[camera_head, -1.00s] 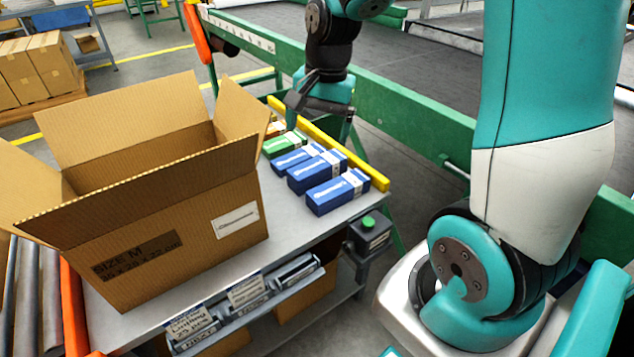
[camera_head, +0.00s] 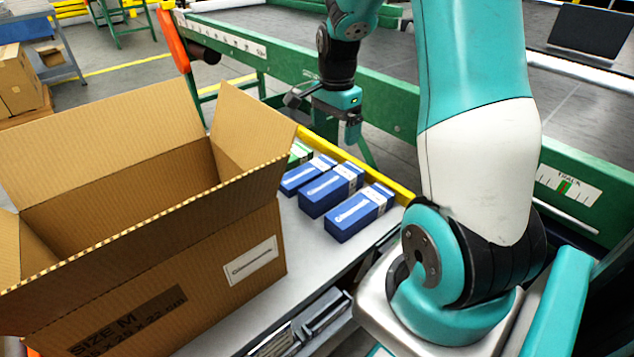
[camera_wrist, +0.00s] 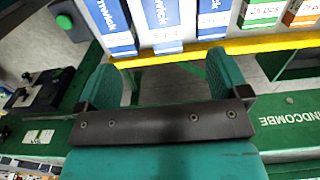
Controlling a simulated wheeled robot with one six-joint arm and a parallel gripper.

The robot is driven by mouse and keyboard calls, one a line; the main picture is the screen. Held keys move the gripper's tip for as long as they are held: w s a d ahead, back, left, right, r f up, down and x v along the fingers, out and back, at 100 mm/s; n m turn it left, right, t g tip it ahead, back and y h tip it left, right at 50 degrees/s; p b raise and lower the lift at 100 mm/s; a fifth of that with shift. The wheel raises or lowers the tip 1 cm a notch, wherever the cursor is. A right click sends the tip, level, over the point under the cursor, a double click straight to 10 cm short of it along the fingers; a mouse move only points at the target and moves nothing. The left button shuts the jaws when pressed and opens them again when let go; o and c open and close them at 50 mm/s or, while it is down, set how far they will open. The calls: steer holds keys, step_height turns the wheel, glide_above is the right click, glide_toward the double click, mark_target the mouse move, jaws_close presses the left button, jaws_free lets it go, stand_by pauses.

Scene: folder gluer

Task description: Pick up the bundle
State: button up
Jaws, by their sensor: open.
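Several small blue boxes stand in a row on the grey table; the nearest blue box (camera_head: 358,213), a middle one (camera_head: 330,190) and a farther one (camera_head: 305,175) show white labels. I cannot tell which of these is the bundle. A green box (camera_head: 299,152) is partly hidden behind the carton flap. My gripper (camera_head: 322,118) is open and empty beyond the row, over the yellow rail side by the conveyor. In the wrist view my gripper (camera_wrist: 165,78) has its fingers apart, with the blue boxes (camera_wrist: 160,22) ahead past the rail and nothing between the fingers.
A large open carton (camera_head: 150,265) fills the table's left, its flaps raised beside the row. The yellow rail (camera_head: 385,178) edges the table; a green conveyor frame (camera_head: 400,110) runs behind. The wrist view shows green (camera_wrist: 262,12) and orange (camera_wrist: 303,12) boxes and a green-button box (camera_wrist: 68,20).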

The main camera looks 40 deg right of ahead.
mark_target(333, 179)
steer(key=f, duration=0.4)
steer(key=f+b, duration=0.1)
steer(key=f, duration=0.3)
steer(key=f+b, duration=0.1)
steer(key=f, duration=0.3)
steer(key=shift+w+a, duration=0.1)
steer(key=shift+w, duration=0.15)
steer(key=shift+s+d+f+b, duration=0.15)
steer(key=shift+f+b, duration=0.35)
steer(key=shift+f, duration=0.85)
steer(key=shift+d+f+b, duration=0.15)
steer(key=shift+f+b, duration=0.3)
steer(key=shift+f, duration=0.9)
steer(key=shift+c, duration=0.2)
steer(key=c, duration=1.2)
steer(key=shift+o, duration=0.2)
steer(key=shift+r, duration=0.1)
